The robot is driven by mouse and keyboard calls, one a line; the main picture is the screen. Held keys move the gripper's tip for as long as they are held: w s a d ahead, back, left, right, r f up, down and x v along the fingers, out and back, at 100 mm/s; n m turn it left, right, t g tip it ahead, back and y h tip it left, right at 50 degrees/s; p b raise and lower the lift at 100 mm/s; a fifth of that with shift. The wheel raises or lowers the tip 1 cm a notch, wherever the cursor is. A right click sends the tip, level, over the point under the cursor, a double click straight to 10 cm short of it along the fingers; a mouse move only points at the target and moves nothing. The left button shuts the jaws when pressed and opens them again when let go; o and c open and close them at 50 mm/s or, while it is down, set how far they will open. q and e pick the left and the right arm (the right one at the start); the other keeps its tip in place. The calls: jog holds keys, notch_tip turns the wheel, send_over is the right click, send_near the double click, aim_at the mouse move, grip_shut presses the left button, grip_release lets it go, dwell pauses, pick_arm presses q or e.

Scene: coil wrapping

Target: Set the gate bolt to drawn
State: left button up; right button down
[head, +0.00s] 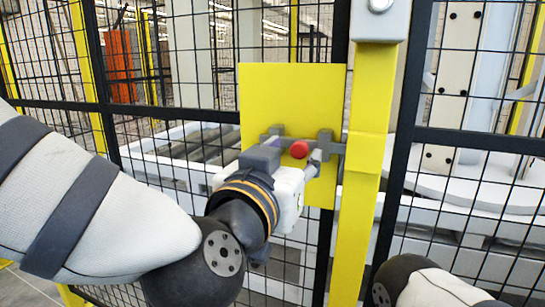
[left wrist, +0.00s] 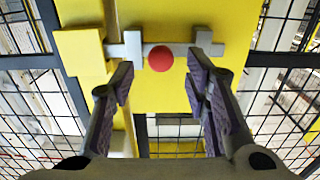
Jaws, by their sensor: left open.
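The gate bolt is a grey bar (left wrist: 180,49) with a round red knob (head: 299,149), mounted on a yellow plate (head: 280,90). The bar passes through two grey brackets. In the head view its right end reaches the yellow post (head: 362,170); in the left wrist view that end points left, up to a yellow block (left wrist: 82,52). My left gripper (left wrist: 160,82) is open in front of the plate. Its two fingers stand apart on either side of the red knob (left wrist: 160,58), with no contact visible. My gripper hides part of the bolt in the head view. My right gripper is not in view.
Black mesh fence panels (head: 190,60) stand on both sides of the yellow post. A grey box (head: 380,18) sits at the top of the post. Behind the mesh are a roller conveyor (head: 185,150) and pale machinery. My other arm shows at the bottom right.

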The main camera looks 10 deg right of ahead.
pick_arm(q)
jog(key=shift+x, duration=1.1)
grip_shut()
jog(key=w+a, duration=0.1)
jog(key=a, duration=0.1)
jog(key=w+a, duration=0.1)
jog(key=a, duration=0.1)
jog(key=shift+w+r, duration=0.1)
jog(key=shift+w, duration=0.3)
jog(key=shift+c, duration=1.3)
grip_release()
jog(key=shift+o, duration=1.3)
jog(key=shift+w+a, duration=0.1)
jog(key=shift+a, duration=0.05)
